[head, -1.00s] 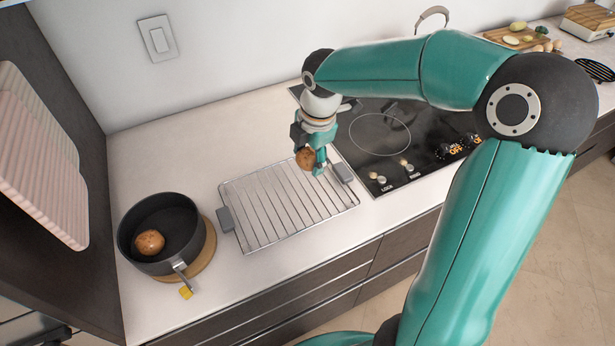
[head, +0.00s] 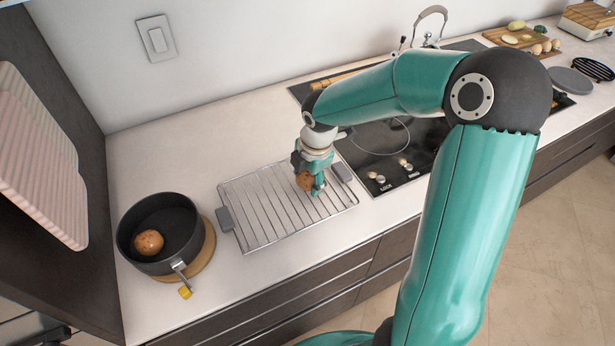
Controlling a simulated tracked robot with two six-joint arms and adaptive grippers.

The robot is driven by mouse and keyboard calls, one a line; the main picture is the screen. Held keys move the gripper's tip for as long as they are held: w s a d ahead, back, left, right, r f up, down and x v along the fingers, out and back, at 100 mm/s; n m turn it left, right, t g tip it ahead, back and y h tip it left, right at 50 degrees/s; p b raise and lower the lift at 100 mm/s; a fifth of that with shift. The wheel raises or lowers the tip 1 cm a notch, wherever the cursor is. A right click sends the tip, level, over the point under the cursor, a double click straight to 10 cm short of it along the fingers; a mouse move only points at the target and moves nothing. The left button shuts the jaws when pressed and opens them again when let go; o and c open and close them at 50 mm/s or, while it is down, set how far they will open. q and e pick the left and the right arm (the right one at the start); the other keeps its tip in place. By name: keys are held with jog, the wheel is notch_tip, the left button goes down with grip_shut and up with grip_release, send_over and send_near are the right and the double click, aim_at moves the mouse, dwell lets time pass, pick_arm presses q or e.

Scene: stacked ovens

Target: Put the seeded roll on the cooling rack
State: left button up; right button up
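A brown seeded roll (head: 304,181) is held in my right gripper (head: 310,183), low over the right part of the wire cooling rack (head: 262,212). I cannot tell whether the roll touches the wires. The gripper's fingers close around the roll and partly hide it. The rack has grey handles at its left and right ends and is otherwise empty. Another brown roll (head: 149,243) lies in the dark pot at the left. My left gripper is not in view.
The dark pot (head: 187,220) stands on a round wooden board left of the rack, its handle toward the front edge. A black cooktop (head: 372,165) lies right of the rack. A kettle (head: 430,30) and a cutting board with food stand farther back. Counter behind the rack is clear.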

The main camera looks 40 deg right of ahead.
aim_at(313, 182)
jog(key=o, duration=0.4)
notch_tip(313, 182, up, 12)
jog(key=s, duration=0.2)
jog(key=shift+a, duration=0.15)
dwell(0.6)
